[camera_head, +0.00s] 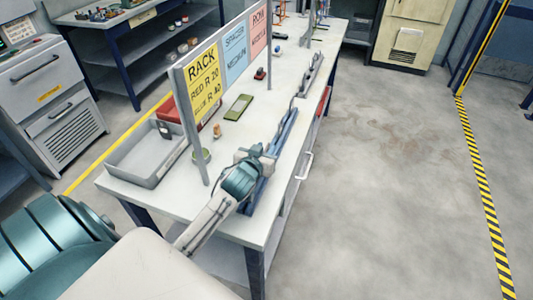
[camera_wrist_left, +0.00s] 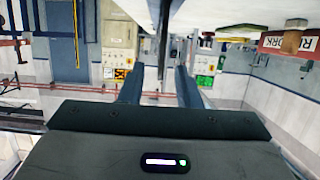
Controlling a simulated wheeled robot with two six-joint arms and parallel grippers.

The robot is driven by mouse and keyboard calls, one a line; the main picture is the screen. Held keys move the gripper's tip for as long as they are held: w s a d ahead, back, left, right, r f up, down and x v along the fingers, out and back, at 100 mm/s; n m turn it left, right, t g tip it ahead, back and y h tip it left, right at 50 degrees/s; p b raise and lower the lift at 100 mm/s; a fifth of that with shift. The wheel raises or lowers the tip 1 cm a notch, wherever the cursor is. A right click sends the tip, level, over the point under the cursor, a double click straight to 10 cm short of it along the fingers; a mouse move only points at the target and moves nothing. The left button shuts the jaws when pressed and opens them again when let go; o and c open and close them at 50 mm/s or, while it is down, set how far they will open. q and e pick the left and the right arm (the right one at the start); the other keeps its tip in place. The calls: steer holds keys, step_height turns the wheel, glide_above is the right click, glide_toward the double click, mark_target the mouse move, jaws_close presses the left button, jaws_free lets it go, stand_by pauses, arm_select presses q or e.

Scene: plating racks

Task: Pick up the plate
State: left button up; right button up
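I cannot pick out a plate for certain in either view. A long blue rack (camera_head: 285,135) lies along the right side of the table in the head view. My left gripper (camera_head: 262,152) is at the near end of this rack, and my wrist hides part of it. In the left wrist view, the two fingers of my left gripper (camera_wrist_left: 160,88) stand apart, so it is open. A thin dark upright strip (camera_wrist_left: 163,40) shows in the gap between them; I cannot tell what it is or whether it is touched. My right gripper is not in view.
A grey tray (camera_head: 127,166) and a sign board (camera_head: 203,82) on posts stand left of the arm. A dark green flat item (camera_head: 238,107) lies mid-table. A second, grey rack (camera_head: 310,75) lies farther back. The floor right of the table is clear.

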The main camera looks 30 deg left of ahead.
arm_select(q)
steer(key=shift+x, duration=0.95)
steer(key=shift+s, duration=0.1)
jaws_close()
steer(key=shift+r, duration=0.1)
